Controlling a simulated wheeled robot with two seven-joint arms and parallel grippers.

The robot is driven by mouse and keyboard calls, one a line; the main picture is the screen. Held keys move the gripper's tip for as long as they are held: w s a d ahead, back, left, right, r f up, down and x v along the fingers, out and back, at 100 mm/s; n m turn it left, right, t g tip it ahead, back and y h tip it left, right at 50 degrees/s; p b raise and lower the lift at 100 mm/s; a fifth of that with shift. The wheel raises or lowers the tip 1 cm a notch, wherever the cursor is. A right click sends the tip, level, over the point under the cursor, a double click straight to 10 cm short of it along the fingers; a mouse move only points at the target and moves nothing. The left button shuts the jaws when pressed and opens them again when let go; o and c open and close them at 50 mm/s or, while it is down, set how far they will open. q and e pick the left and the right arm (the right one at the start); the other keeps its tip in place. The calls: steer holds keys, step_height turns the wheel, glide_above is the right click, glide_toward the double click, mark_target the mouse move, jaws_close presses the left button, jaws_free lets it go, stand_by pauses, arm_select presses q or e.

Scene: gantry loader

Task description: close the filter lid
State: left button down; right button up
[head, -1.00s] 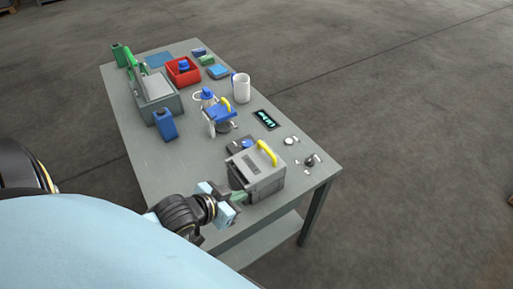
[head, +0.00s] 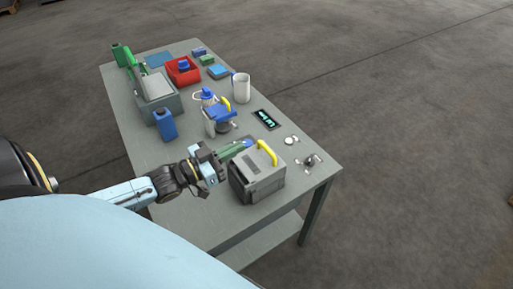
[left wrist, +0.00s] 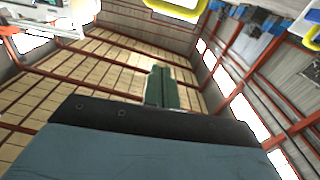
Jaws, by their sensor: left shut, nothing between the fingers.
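A grey box (head: 258,180) with a yellow handle (head: 267,153) on its top stands near the table's front right corner; its lid looks down on it, though any small gap is too small to tell. A smaller unit with a blue top (head: 220,110) and a yellow handle stands farther back. I cannot tell for certain which is the filter. My left gripper (head: 238,148) is shut and empty, its green fingers at the box's upper far left edge; contact is unclear. The shut fingers (left wrist: 162,88) also show in the left wrist view, below a yellow loop (left wrist: 177,8). My right gripper is not visible.
A blue bottle (head: 166,125), a grey bin (head: 160,101), a red crate (head: 184,70) and a white mug (head: 241,88) stand farther back. A dark display (head: 265,119) and small round fittings (head: 291,140) lie on the right. The table's (head: 187,226) left front part is clear.

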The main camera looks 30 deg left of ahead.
arm_select(q)
glide_above(256, 162)
steer(key=shift+s+a+r, duration=0.2)
steer(key=shift+s, duration=0.05)
steer(key=f, duration=0.2)
steer(key=f+b, duration=0.1)
steer(key=shift+w+d, duration=0.15)
steer(key=shift+w, duration=0.1)
steer(key=shift+w+f, duration=0.15)
steer(key=shift+f, duration=0.35)
steer(key=shift+d, duration=0.1)
